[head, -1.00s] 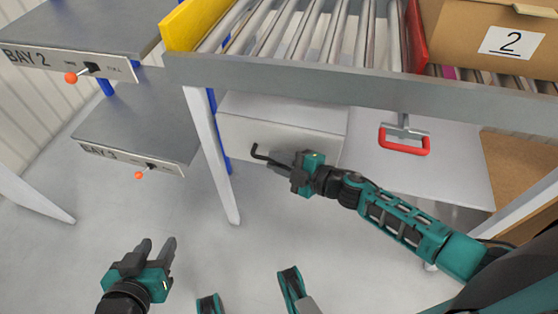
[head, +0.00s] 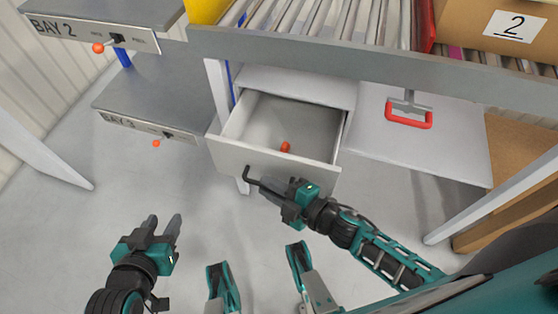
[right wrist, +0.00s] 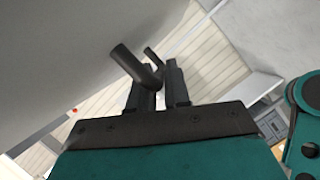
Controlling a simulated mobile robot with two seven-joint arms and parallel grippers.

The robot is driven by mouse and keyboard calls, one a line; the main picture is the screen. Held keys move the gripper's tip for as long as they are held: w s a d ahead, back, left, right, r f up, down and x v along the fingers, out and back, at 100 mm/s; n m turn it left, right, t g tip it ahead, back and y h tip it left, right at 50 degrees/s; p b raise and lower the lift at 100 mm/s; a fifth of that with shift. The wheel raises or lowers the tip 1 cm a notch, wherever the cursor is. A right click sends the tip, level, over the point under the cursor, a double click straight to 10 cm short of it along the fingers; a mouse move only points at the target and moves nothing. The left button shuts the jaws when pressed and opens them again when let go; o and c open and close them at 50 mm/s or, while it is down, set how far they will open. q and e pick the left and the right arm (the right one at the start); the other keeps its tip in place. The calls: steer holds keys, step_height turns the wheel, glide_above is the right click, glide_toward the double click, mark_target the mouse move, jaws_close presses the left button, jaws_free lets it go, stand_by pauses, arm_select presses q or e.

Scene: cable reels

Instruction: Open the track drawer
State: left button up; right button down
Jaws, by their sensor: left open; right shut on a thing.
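The track drawer (head: 225,157) is a white drawer under the roller table, pulled out toward me with its inside showing. A small orange-red item (head: 285,146) lies inside it. The dark bar handle (head: 248,174) is on the drawer front. My right gripper (head: 265,186) is shut on this handle; in the right wrist view the handle (right wrist: 135,66) passes at the fingers (right wrist: 160,88). My left gripper (head: 163,227) is open and empty above the floor at the lower left, apart from the drawer.
The roller table's grey edge (head: 360,60) runs above the drawer. A red handle (head: 408,118) hangs to its right. A cardboard box marked 2 (head: 470,25) sits on top. The BAY 2 (head: 100,38) and BAY 3 (head: 150,122) shelves stand at left. Floor in front is clear.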

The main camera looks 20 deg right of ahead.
steer(key=shift+s+a, duration=0.45)
steer(key=shift+s, duration=0.25)
steer(key=shift+s+a, duration=0.4)
steer(key=shift+s, duration=0.25)
steer(key=shift+s+a, duration=0.45)
steer(key=shift+s, duration=0.25)
steer(key=c, duration=1.2)
jaws_free()
steer(key=shift+o, duration=0.2)
steer(key=p+v, duration=0.2)
steer(key=v, duration=1.1)
steer(key=shift+p, duration=0.3)
